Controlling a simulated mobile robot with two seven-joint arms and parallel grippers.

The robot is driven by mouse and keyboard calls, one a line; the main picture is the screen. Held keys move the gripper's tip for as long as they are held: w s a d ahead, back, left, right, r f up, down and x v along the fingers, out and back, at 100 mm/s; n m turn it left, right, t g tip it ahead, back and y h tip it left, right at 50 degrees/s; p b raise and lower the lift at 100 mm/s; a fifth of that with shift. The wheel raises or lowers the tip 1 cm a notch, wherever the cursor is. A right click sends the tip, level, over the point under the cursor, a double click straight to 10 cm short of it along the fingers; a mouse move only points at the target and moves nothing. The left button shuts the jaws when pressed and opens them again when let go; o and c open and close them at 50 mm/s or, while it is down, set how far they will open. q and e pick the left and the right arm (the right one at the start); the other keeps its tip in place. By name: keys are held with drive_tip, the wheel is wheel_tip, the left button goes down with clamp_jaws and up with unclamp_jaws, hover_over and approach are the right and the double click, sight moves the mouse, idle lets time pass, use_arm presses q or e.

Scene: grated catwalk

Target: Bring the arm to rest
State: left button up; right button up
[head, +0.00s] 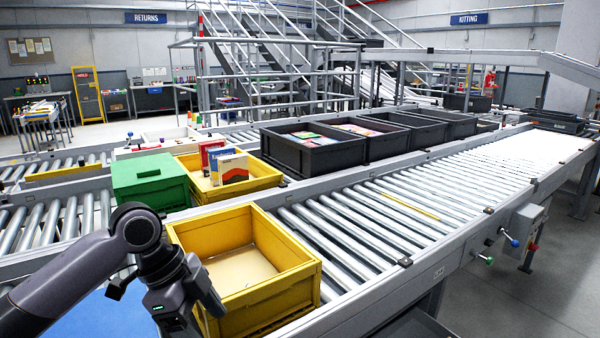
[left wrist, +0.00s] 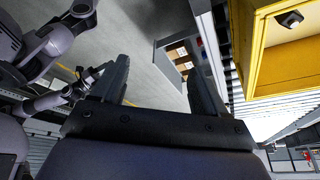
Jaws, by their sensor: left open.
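My left arm (head: 70,270) comes in from the left in the head view, bent at the elbow. My left gripper (head: 188,318) hangs low at the bottom edge, just left of the near yellow crate (head: 300,283). In the left wrist view, the two fingers of my left gripper (left wrist: 160,82) are spread apart with nothing between them; floor shows behind. Whether the gripper touches the crate I cannot tell. Parts of my own arm (left wrist: 60,40) show at the left of the wrist view.
The near yellow crate looks empty and stands on the roller conveyor (head: 370,225). Behind it are a green crate (head: 150,180), a yellow crate with boxes (head: 262,183) and several black crates (head: 310,158). The wrist view shows a yellow crate wall (left wrist: 245,50) at upper right.

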use_arm(q)
drive_tip(key=s+d+f+n+t+h, duration=0.1)
drive_tip(key=d+f+n+t, duration=0.25)
drive_tip(key=f, duration=0.55)
drive_tip(key=s+d+f+n+t+h, duration=0.2)
drive_tip(key=f+n, duration=0.3)
drive_tip(key=f, duration=0.4)
drive_tip(key=s+a+f+n+t+y, duration=0.2)
drive_tip(key=s+a+f+n, duration=0.2)
drive_tip(key=s, duration=0.3)
drive_tip(key=s+a+f+n+t+y+b, duration=0.1)
drive_tip(key=s+a+f+n+t+y, duration=0.2)
drive_tip(key=s+a+f, duration=0.3)
drive_tip(key=shift+s+a+n, duration=0.4)
drive_tip(key=shift+s+n, duration=0.15)
drive_tip(key=shift+s, duration=0.55)
use_arm(e)
drive_tip(key=shift+w+f, duration=0.25)
drive_tip(key=shift+f, duration=0.35)
